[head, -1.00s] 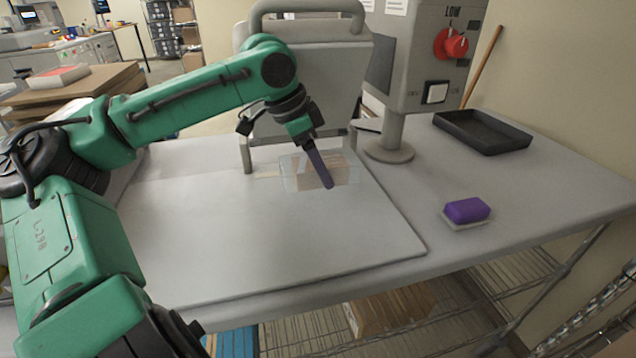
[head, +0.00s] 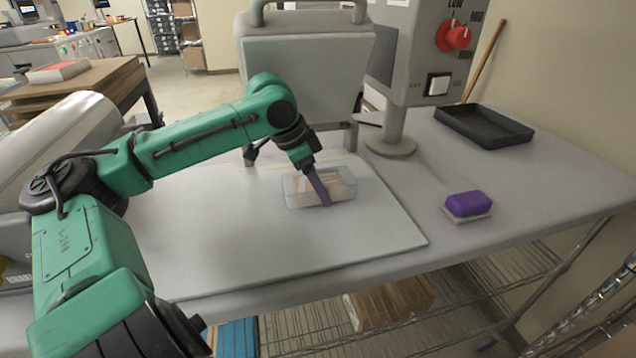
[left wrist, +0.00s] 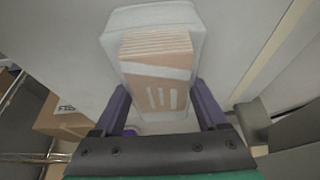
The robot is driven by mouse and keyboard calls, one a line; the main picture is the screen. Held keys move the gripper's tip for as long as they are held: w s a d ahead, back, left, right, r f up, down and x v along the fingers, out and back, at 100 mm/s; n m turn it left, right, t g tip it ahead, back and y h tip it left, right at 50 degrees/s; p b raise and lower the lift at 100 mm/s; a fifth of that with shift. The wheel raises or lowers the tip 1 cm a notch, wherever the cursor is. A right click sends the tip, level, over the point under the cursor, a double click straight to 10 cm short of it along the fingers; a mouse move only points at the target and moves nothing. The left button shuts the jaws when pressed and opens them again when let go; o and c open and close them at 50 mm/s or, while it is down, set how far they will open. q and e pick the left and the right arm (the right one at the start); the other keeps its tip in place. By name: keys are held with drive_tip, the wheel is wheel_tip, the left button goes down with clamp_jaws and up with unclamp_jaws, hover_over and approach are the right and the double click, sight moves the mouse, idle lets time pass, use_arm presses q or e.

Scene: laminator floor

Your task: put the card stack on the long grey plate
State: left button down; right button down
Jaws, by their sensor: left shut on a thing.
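The card stack (head: 345,180) shows in the head view as tan cards inside a clear, pale casing. In the left wrist view, the card stack (left wrist: 158,70) has a white band around it and its casing reaches past the fingers. My left gripper (head: 321,192) is shut on it, with a purple finger on either side; the far finger is mostly hidden in the head view. The stack is over a broad pale grey plate (head: 230,240) on the bench; I cannot tell whether it touches. Whether this is the long grey plate is unclear. My right gripper is out of view.
A grey upright machine (head: 305,75) stands behind the stack, beside a post-mounted control box (head: 425,60) with a red knob. A purple block (head: 467,203) on a pale base and a black tray (head: 484,128) are to the right. The plate's front is clear.

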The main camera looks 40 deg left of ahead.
use_arm(q)
drive_tip(key=shift+c, duration=0.8)
unclamp_jaws()
drive_tip(key=shift+s+f, duration=0.1)
drive_tip(key=shift+f, duration=0.1)
drive_tip(key=shift+o, duration=0.8)
drive_tip(key=shift+f, duration=0.25)
drive_tip(key=shift+s+d, duration=0.1)
drive_tip(key=v, duration=1.3)
drive_tip(key=shift+w+p, duration=0.3)
drive_tip(key=shift+w, duration=0.1)
drive_tip(key=shift+d, duration=0.1)
